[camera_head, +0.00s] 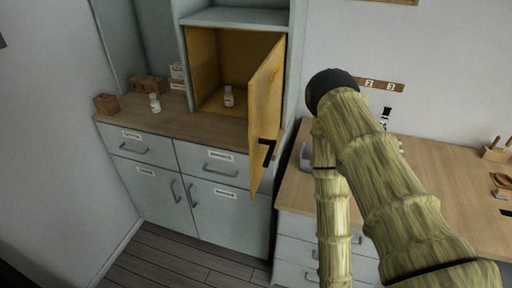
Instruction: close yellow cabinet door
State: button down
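The yellow cabinet door (264,115) stands wide open, swung out toward me from the right side of the cabinet opening. A black handle (267,150) sits low on the door. The yellow interior of the cabinet (205,70) is exposed, with a small white bottle (228,97) standing inside. My bamboo-patterned arm rises from the lower right to a black joint right of the door, and another section runs down to the bottom edge. My gripper is not in view. The arm appears apart from the door in this picture.
A wooden counter (168,116) over grey drawers holds another white bottle (155,103) and small brown boxes (106,104) left of the cabinet. A wooden desk (440,185) with grey drawers stands at right, partly hidden by my arm. The floor (165,262) before the counter is clear.

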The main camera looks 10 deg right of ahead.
aim_at(265, 94)
jog(key=u, duration=0.1)
jog(key=k, duration=0.85)
jog(key=z, duration=0.4)
jog(key=i, duration=0.45)
jog(key=u, duration=0.05)
